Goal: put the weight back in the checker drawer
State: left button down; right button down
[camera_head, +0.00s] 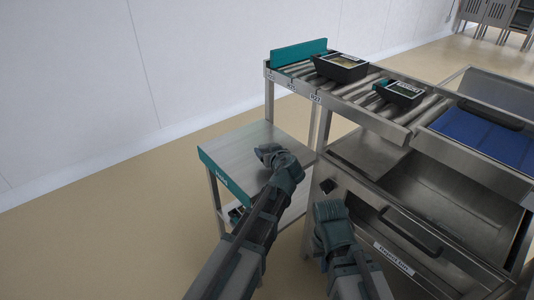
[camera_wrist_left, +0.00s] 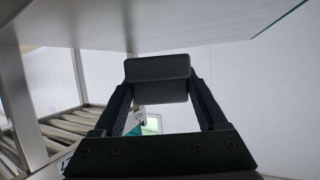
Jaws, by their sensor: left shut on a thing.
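My left gripper (camera_head: 270,152) is over the small steel side table (camera_head: 235,156) with a teal front edge. In the left wrist view, its two fingers are shut on a dark grey block (camera_wrist_left: 157,78), which I take to be the weight. In the head view the gripper hides this block. My right gripper (camera_head: 328,210) hangs in front of the steel machine; its fingertips are not clear enough to tell open from shut. A drawer-like front with a dark handle (camera_head: 411,230) is right of it, with a label (camera_head: 393,258) too small to read surely. I cannot tell which part is the checker drawer.
A roller conveyor (camera_head: 345,92) carries two black trays (camera_head: 340,67) (camera_head: 401,92), with a teal guide (camera_head: 298,52) at its far end. A blue panel (camera_head: 480,132) lies at the right. The floor left of the side table is clear.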

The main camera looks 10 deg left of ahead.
pick_arm(q)
jog(key=w, duration=0.2)
jog(key=w+a, duration=0.1)
jog(key=w, duration=0.1)
jog(key=shift+f, duration=0.2)
jog(key=shift+f+b, duration=1.9)
jog(key=shift+b, duration=0.15)
grip_release()
jog(key=shift+r+p, duration=0.3)
jog(key=shift+p, duration=0.05)
jog(key=p+v, duration=0.4)
jog(key=v, duration=0.6)
jog(key=shift+s+d, duration=0.15)
jog(key=shift+s, duration=0.15)
jog(key=shift+s+d+r, duration=0.2)
jog(key=shift+s+d, duration=0.15)
jog(key=shift+s, duration=0.2)
